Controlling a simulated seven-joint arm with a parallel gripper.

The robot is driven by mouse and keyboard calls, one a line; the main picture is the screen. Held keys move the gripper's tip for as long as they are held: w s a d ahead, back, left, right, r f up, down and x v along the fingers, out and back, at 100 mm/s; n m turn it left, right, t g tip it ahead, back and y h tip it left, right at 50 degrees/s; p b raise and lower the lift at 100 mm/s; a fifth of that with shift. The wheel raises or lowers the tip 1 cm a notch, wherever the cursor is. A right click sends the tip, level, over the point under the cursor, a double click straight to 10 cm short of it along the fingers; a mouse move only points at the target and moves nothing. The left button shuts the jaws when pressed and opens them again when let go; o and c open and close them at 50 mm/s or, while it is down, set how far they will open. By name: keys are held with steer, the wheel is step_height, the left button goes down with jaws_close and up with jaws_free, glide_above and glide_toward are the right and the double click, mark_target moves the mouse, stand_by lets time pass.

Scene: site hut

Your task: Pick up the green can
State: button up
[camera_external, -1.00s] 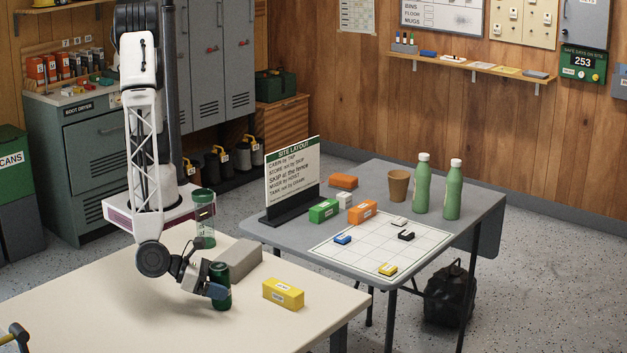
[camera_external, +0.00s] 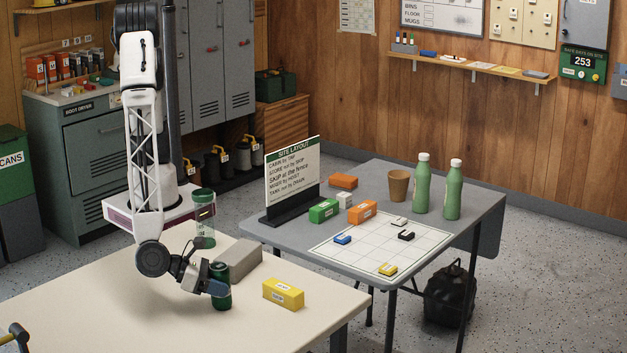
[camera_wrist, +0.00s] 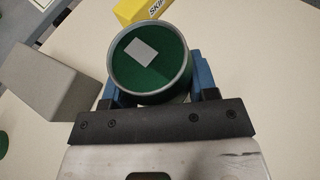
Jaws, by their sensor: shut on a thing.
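The green can (camera_external: 221,285) stands upright on the cream table, dark green with a pale rim. In the wrist view the can's round green top (camera_wrist: 150,62) shows from above, with a pale square on it. My gripper (camera_external: 218,288) is shut on the can, with its blue fingers (camera_wrist: 154,88) on either side of it. The can's base appears to be at the table surface; I cannot tell whether there is a gap under it.
A grey block (camera_external: 234,259) is close behind the can. A yellow box (camera_external: 283,293) lies to its right. A clear green-lidded container (camera_external: 204,220) stands behind.

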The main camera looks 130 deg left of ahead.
steer(key=shift+r, duration=5)
